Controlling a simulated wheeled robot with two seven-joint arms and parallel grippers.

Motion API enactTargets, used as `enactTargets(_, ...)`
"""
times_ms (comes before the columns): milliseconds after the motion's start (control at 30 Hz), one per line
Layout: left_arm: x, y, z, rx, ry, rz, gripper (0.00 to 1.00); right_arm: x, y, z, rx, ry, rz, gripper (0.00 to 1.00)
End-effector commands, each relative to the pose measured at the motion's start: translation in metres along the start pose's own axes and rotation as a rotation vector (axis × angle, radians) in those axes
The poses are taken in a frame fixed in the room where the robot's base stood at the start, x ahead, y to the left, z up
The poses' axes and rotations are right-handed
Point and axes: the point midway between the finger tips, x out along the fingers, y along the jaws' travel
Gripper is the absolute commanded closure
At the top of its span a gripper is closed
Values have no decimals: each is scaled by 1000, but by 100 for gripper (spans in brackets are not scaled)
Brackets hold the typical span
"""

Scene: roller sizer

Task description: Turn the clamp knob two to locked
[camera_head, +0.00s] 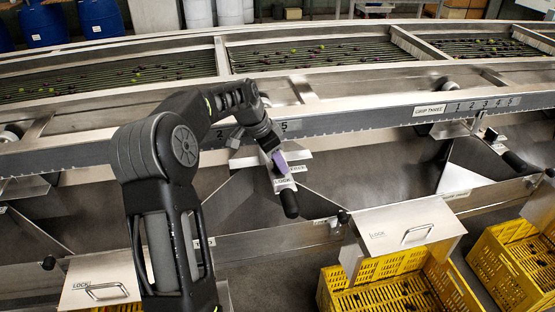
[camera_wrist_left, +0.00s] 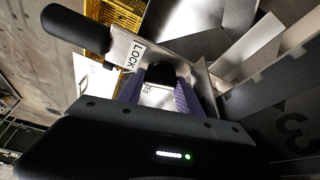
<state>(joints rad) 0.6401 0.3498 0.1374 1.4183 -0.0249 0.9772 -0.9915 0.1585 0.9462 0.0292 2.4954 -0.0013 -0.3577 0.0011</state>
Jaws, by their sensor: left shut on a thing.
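My left gripper (camera_head: 281,166) has purple fingers and is shut on a small dark clamp knob on a metal bracket under the long rail. In the left wrist view the dark knob (camera_wrist_left: 168,72) sits between the two purple fingers (camera_wrist_left: 159,95), partly hidden by them. A LOCK label (camera_head: 283,182) is on the plate just below the fingers; it also shows in the left wrist view (camera_wrist_left: 133,56). A black-handled lever (camera_head: 289,203) sticks out beyond the label. My right gripper is not in view.
A similar clamp with a black handle (camera_head: 514,161) is farther right. The steel rail (camera_head: 370,118) runs above the knob. A metal chute lid (camera_head: 408,226) and yellow crates (camera_head: 375,268) stand lower right. Fruit lies on the rollers (camera_head: 310,55) behind.

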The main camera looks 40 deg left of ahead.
Motion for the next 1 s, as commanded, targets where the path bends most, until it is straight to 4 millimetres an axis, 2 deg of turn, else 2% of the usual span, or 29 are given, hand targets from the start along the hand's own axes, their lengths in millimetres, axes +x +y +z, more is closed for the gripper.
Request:
enactTargets(400,-1,-1,0,8,-1,1,99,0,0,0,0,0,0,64)
enactTargets(433,-1,-1,0,8,-1,1,56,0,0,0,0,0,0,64)
enactTargets(667,0,0,0,7,-1,2,37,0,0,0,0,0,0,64)
enactTargets(1000,-4,0,0,7,0,2,36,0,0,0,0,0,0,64)
